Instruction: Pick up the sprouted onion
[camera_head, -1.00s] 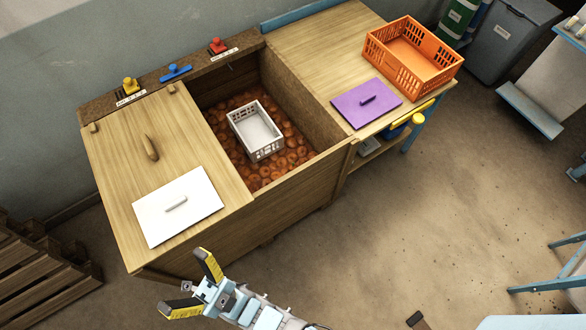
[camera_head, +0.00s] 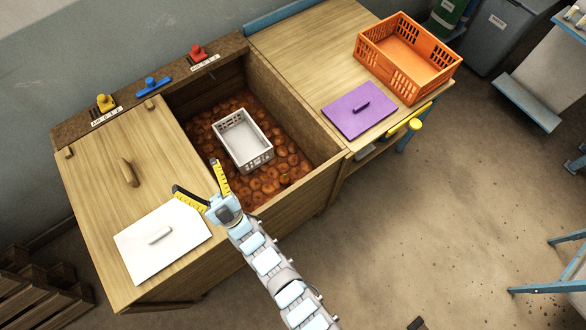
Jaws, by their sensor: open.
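Many round orange-brown onions (camera_head: 268,182) fill the open compartment of the wooden bin (camera_head: 288,203). I cannot make out a sprout on any of them at this size. A white crate (camera_head: 243,143) sits on the onions inside the compartment. My gripper (camera_head: 197,180) is open and empty, above the front left edge of the compartment. It is near the white board's upper right corner and left of the crate's near end. My gripper and arm hide part of the bin's front.
A white board with a handle (camera_head: 161,243) lies on the wooden lid (camera_head: 98,180) at left. A purple board (camera_head: 352,112) and an orange crate (camera_head: 405,62) are on the right worktop. Yellow, blue and red knobs line the back ledge. Floor at right is mostly clear.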

